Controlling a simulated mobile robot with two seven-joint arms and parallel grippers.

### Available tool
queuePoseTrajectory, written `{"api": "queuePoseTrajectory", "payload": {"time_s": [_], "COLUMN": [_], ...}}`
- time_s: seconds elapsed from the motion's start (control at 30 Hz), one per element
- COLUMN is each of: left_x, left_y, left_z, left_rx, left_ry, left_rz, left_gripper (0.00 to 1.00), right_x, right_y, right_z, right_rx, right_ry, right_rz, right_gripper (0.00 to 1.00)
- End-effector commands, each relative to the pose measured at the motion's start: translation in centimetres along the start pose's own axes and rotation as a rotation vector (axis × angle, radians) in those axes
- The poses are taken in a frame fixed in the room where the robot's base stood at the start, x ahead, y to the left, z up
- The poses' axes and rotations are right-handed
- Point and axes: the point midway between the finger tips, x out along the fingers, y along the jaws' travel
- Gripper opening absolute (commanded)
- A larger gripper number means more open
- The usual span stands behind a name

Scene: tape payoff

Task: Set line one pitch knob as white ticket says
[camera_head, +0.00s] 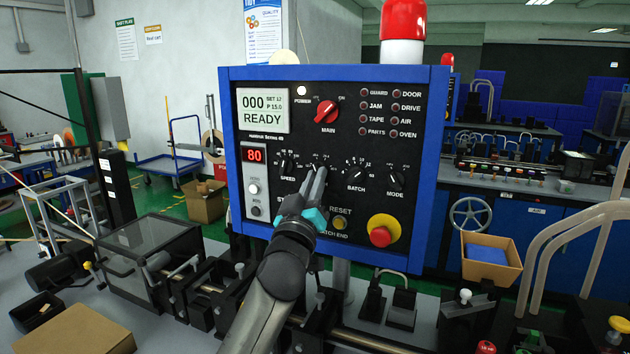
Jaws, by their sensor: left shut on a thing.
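The blue-framed control panel (440,110) stands upright in the middle of the view. My left gripper (316,180) reaches up from below to the dial between the SPEED knob (286,165) and the BATCH knob (357,163). Its fingers are shut on the knob there, which they mostly hide, with its label and pointer. Some scale marks show above the fingertips. I cannot make out a white ticket for line one. My right gripper is out of view.
The MODE knob (396,179), the red MAIN switch (326,112) and a red stop button on yellow (382,231) sit near the gripper. A red 80 display (254,155) is at left. Black machine parts and a clear-lidded box (150,250) stand below the panel.

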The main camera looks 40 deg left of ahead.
Motion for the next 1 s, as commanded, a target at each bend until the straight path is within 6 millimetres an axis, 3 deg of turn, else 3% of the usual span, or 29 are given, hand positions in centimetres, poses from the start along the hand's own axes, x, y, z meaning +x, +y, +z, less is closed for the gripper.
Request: {"api": "queuePoseTrajectory", "payload": {"time_s": [0.47,1.0], "left_x": [0.0,0.1], "left_y": [-0.1,-0.5], "left_z": [0.0,-0.3], "left_rx": [0.074,0.469], "left_ry": [-0.001,-0.002], "left_rz": [0.029,0.193], "left_gripper": [0.00,0.00], "right_x": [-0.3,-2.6], "right_y": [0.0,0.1], "right_z": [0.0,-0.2], "right_rx": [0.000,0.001], "right_ry": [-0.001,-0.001], "right_rz": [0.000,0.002], "right_gripper": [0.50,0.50]}}
